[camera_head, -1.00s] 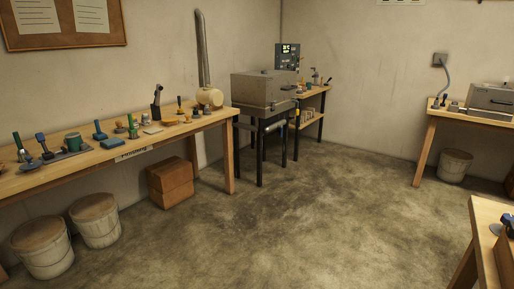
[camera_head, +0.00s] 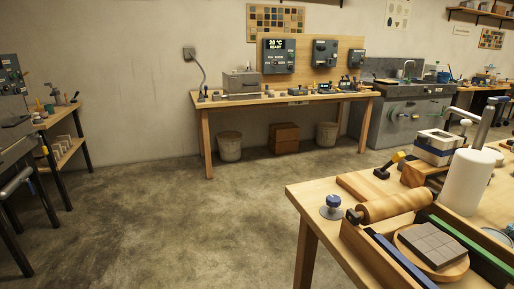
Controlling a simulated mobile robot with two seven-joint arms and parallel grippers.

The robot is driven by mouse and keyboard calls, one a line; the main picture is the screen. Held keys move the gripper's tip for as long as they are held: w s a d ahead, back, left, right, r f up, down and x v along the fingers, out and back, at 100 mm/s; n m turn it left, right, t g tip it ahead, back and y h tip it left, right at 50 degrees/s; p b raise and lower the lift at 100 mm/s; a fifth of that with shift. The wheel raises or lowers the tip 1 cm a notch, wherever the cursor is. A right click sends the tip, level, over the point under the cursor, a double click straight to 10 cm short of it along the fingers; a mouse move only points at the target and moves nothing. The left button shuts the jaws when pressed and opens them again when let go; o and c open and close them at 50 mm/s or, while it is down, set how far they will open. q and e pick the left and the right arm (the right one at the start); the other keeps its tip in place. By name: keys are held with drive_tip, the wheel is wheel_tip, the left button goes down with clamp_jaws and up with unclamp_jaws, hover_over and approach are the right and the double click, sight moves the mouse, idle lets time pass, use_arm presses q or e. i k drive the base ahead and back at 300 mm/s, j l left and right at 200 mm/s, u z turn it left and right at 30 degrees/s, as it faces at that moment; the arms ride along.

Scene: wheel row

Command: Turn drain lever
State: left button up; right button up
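A grey sink unit (camera_head: 378,125) stands against the back wall at the right, with a tap (camera_head: 408,68) above its basin. Several small pale handles or knobs (camera_head: 393,115) show on its front. They are too small to tell which, if any, is the drain lever. Neither of my grippers is in view.
A near workbench with a wooden roller (camera_head: 395,206), a round board (camera_head: 432,262) and a white cylinder (camera_head: 467,182) fills the lower right. A long table (camera_head: 330,98) with control boxes above it stands along the back wall. Open concrete floor (camera_head: 150,215) lies at the left and centre.

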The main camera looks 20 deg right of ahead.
sight(398, 156)
drive_tip(key=i+z, duration=0.25)
drive_tip(key=z, duration=0.2)
drive_tip(key=i+j+z, duration=0.1)
drive_tip(key=i+z, duration=0.15)
drive_tip(key=z, duration=0.2)
drive_tip(key=i+j+z, duration=0.15)
drive_tip(key=z, duration=0.25)
drive_tip(key=i+j+z, duration=0.3)
drive_tip(key=z, duration=0.15)
